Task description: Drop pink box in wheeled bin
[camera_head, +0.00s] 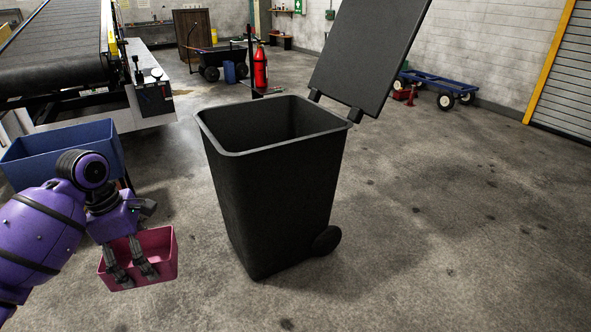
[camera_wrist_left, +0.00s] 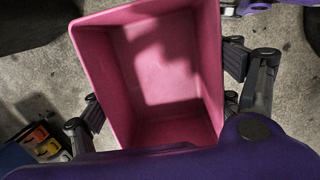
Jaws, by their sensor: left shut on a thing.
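The pink box (camera_head: 168,245) is an open-topped box at the lower left of the head view, held above the floor and left of the bin. My left gripper (camera_head: 132,268) is shut on it. In the left wrist view the pink box (camera_wrist_left: 160,70) appears empty, with the fingers on either side of it. The black wheeled bin (camera_head: 275,195) stands upright in the middle of the head view. Its lid (camera_head: 368,55) is swung up and back, so its mouth is open. The bin's bottom is hidden. My right gripper is not in view.
A blue container (camera_head: 65,150) stands behind my left arm, near the belt loader (camera_head: 60,60). A red fire extinguisher (camera_head: 261,68) and a blue cart (camera_head: 437,85) are farther back. The floor right of the bin is clear.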

